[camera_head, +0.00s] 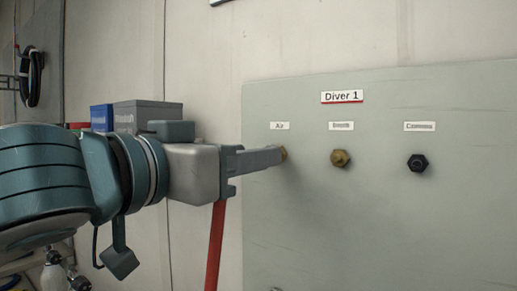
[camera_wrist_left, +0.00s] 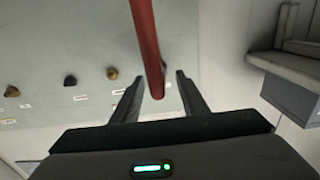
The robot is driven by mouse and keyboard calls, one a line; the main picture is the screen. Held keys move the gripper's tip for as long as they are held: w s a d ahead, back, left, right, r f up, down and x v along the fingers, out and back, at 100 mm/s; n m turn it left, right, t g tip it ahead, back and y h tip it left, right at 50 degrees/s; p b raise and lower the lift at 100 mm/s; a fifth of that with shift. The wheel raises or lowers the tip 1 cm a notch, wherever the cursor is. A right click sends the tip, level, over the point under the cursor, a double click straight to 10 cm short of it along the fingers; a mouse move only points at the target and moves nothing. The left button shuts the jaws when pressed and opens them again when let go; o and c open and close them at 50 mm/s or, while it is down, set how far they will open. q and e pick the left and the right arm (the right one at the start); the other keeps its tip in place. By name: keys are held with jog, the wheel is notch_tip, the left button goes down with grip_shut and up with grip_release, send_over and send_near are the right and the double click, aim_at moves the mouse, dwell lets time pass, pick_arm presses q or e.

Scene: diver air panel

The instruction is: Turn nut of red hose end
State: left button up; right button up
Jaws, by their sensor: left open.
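The red hose (camera_head: 215,245) hangs below my left gripper (camera_head: 276,157) in the head view. In the left wrist view the hose (camera_wrist_left: 146,40) comes in from the top and its end lies between the two spread fingers of my left gripper (camera_wrist_left: 158,98). Its nut cannot be made out. The left jaws are open and point at the Air fitting on the panel (camera_head: 380,220). A brass bit of that fitting (camera_head: 284,153) shows at the fingertips in the head view. Whether the fingers touch anything is unclear. My right gripper is in neither view.
A brass Breath fitting (camera_head: 340,158) and a dark Comms fitting (camera_head: 417,163) stick out of the panel to the right. The Diver 1 label (camera_head: 342,96) is above. Blue and grey boxes (camera_head: 147,115) stand behind my left arm. The lower panel is clear.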

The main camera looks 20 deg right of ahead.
pick_arm(q)
jog(key=shift+x, duration=1.55)
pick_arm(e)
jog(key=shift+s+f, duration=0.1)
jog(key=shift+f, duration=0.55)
pick_arm(q)
grip_shut()
